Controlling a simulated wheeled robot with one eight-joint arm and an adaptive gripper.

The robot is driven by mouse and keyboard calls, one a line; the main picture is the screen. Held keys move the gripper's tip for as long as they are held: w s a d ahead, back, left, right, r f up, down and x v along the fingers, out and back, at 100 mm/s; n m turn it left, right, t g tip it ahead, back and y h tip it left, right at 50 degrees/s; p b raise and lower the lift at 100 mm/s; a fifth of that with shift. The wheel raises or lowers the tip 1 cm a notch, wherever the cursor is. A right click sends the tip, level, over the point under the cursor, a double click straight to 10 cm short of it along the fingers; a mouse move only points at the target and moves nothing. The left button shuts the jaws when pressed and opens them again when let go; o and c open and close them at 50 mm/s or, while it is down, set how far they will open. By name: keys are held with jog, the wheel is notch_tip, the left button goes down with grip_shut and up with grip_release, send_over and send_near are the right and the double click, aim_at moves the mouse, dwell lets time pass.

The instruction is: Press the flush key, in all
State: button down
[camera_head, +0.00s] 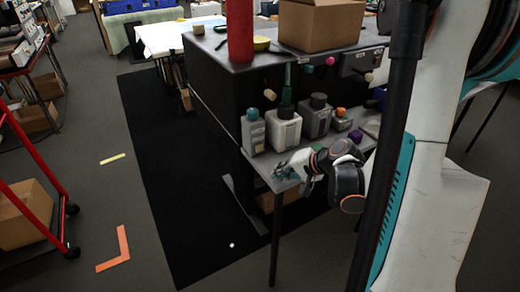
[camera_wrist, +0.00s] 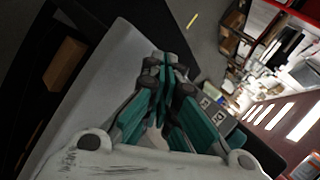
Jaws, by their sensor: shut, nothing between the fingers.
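A black machine (camera_head: 215,95) stands on a dark mat in the head view. I cannot tell which part is the flush key; no label is readable. My gripper (camera_head: 283,172) is shut and empty. It appears over the front edge of the grey shelf (camera_head: 262,168), below and apart from the knobs. In the wrist view the teal fingers (camera_wrist: 165,75) are together over a pale surface.
Several capped bottles, including a grey one with a blue cap (camera_head: 253,132) and a white one (camera_head: 284,130), stand behind my gripper. A red cylinder (camera_head: 240,32) and a cardboard box (camera_head: 320,24) sit on the machine. Open floor lies left, with a red-framed cart (camera_head: 38,175).

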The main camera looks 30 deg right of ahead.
aim_at(259, 148)
jog(key=shift+w+a+p, duration=0.15)
jog(key=shift+w+p, duration=0.2)
jog(key=shift+w, duration=4.05)
jog(key=shift+w, duration=0.1)
jog(key=shift+w, duration=0.3)
jog(key=shift+w, duration=0.5)
jog(key=shift+s, duration=0.2)
jog(key=shift+s+b, duration=0.35)
jog(key=shift+s, duration=0.35)
